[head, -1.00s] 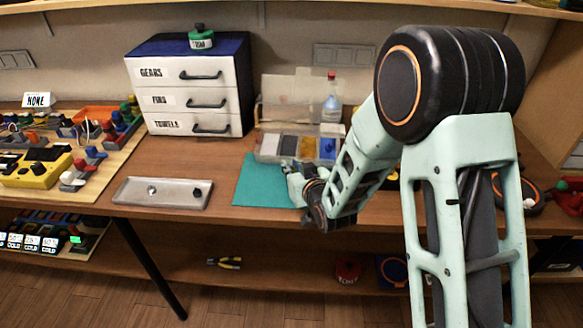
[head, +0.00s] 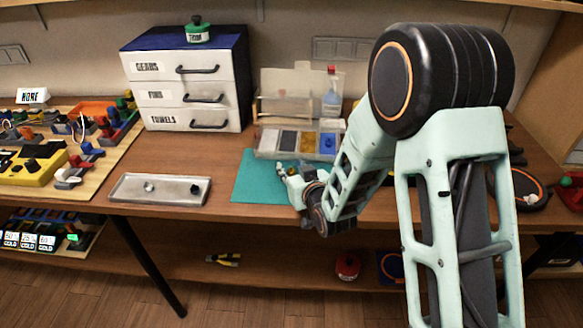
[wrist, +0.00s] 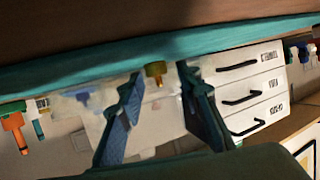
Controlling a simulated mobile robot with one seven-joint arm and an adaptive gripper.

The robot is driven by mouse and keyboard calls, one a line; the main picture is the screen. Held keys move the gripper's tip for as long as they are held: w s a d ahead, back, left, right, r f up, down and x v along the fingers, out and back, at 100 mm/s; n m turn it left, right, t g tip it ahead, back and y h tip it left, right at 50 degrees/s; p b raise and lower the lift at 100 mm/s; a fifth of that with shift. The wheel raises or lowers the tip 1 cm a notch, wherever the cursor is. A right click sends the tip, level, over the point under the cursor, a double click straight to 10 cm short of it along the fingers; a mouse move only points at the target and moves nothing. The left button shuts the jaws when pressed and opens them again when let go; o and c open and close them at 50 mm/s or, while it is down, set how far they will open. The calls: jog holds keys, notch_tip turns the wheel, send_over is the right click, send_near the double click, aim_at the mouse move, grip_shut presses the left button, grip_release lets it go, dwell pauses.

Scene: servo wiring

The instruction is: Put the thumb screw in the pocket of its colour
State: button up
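A small brass-yellow thumb screw (wrist: 156,72) stands on the teal mat (wrist: 60,75), which appears upside down in the wrist view. My gripper (wrist: 163,95) is open, with one finger on each side of the screw in that picture. I cannot tell whether the screw lies fully between the fingertips; no contact shows. In the head view my gripper (head: 281,171) is low over the teal mat (head: 255,180), and the screw cannot be made out there. Behind the mat is a clear-lidded box with coloured pockets, including a yellow pocket (head: 307,143), a blue pocket (head: 327,143) and a dark pocket (head: 288,141).
A metal tray (head: 170,196) with a silver and a black small part lies left of the mat. A white drawer unit (head: 185,92) stands behind it. A clear bottle (head: 332,95) with a red cap stands behind the box. Bare table lies between tray and mat.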

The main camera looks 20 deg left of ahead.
jog(key=shift+r, duration=0.15)
jog(key=shift+s+d+r, duration=0.1)
jog(key=shift+s+d, duration=0.05)
jog(key=p+v, duration=0.1)
jog(key=v, duration=0.8)
jog(key=shift+r, duration=0.1)
jog(key=shift+p, duration=0.95)
jog(key=shift+r+p, duration=0.15)
jog(key=shift+p, duration=0.4)
jog(key=p, duration=0.3)
jog(key=shift+s+d+r, duration=0.15)
jog(key=shift+s+d, duration=0.1)
jog(key=shift+s, duration=0.05)
jog(key=s+d+p, duration=0.1)
jog(key=p, duration=0.3)
jog(key=shift+s+r, duration=0.1)
jog(key=shift+s, duration=0.05)
jog(key=shift+o, duration=0.4)
